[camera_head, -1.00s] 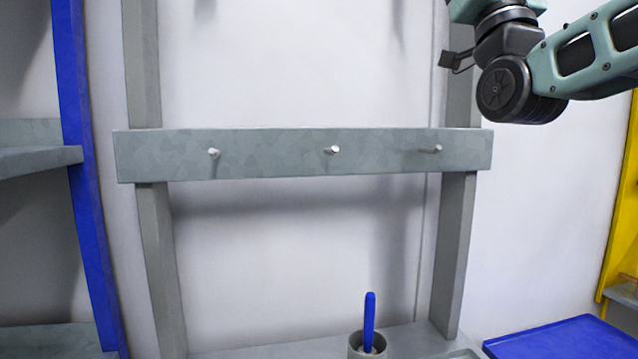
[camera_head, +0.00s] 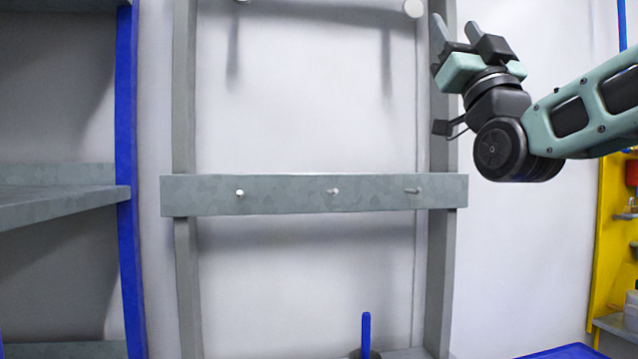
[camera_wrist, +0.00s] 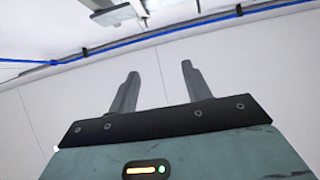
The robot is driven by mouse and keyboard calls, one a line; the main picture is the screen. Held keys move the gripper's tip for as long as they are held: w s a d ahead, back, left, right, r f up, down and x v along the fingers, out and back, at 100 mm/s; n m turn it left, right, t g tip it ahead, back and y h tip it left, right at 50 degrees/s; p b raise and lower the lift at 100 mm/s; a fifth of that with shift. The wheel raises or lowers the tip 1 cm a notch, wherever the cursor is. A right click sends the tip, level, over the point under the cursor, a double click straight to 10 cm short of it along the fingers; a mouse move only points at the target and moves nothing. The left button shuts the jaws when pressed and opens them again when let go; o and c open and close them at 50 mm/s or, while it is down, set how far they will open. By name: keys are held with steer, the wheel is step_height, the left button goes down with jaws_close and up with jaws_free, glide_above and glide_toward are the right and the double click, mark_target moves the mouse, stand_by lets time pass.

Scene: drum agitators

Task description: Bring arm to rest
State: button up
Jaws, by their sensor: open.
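My gripper (camera_head: 453,38) is raised at the upper right of the head view, in front of the rack's right post, with its fingers pointing up. In the wrist view my gripper (camera_wrist: 158,82) shows two dark fingers spread apart with nothing between them. My arm reaches in from the right edge of the head view and is bent at the wrist.
A grey rack rail (camera_head: 300,196) with three pegs crosses the middle. A blue-handled tool (camera_head: 366,334) stands below it. A blue-edged shelf (camera_head: 60,203) is at left, a yellow rack (camera_head: 608,240) at right. The wall between rail and right rack is clear.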

steer(key=w+a+f+n+g, duration=0.1)
steer(key=a+f+g, duration=0.35)
steer(key=f, duration=0.45)
steer(key=a+f+n+g, duration=0.1)
steer(key=a+f+g, duration=0.35)
steer(key=f, duration=0.55)
steer(key=w+a+f+g, duration=0.1)
steer(key=a+f+g, duration=0.35)
steer(key=f, duration=0.45)
steer(key=s+d+f+n+g+h, duration=0.1)
steer(key=s+f+g, duration=0.5)
steer(key=f, duration=0.4)
steer(key=s+f+n+g+h, duration=0.1)
steer(key=s+f+g, duration=0.3)
steer(key=s+f, duration=0.45)
steer(key=s+d+f+g+h, duration=0.2)
steer(key=s+d+f, duration=0.1)
steer(key=s, duration=0.3)
steer(key=s+d+f+g+h, duration=0.2)
steer(key=s+d+f+g, duration=0.1)
steer(key=s+f, duration=0.2)
steer(key=s, duration=0.2)
steer(key=shift+s+d+n+g, duration=0.2)
steer(key=shift+s+n+g, duration=0.1)
steer(key=shift+n+g, duration=0.1)
